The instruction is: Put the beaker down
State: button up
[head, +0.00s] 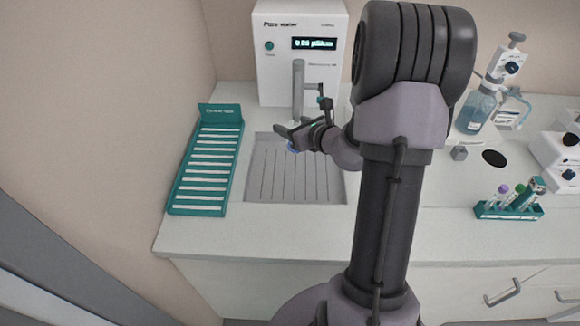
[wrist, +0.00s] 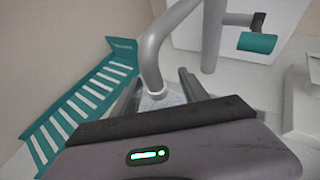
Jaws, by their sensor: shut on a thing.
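My gripper (head: 291,132) is at the sink in front of the water dispenser, over the far part of the drain tray. It is shut on the beaker, which is mostly hidden by the gripper in the head view. A small bluish part of the beaker (head: 292,147) shows just below the fingers. In the wrist view, the clear beaker (wrist: 174,99) shows faintly between the two dark fingers of my gripper (wrist: 158,90). The grey spout (wrist: 153,65) ends right over it. I cannot tell whether the beaker touches the drain tray (head: 300,180).
A teal slotted rack (head: 205,170) lies left of the drain tray. The white water dispenser (head: 285,75) stands behind it. The front counter strip is clear.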

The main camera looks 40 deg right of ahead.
notch_tip(320, 180, down, 9)
jog(key=b, duration=0.3)
jog(key=shift+r, duration=0.15)
jog(key=shift+f+b, duration=0.2)
jog(key=shift+b, duration=0.15)
jog(key=o, duration=1.5)
jog(key=shift+c, duration=0.2)
jog(key=shift+r, duration=0.1)
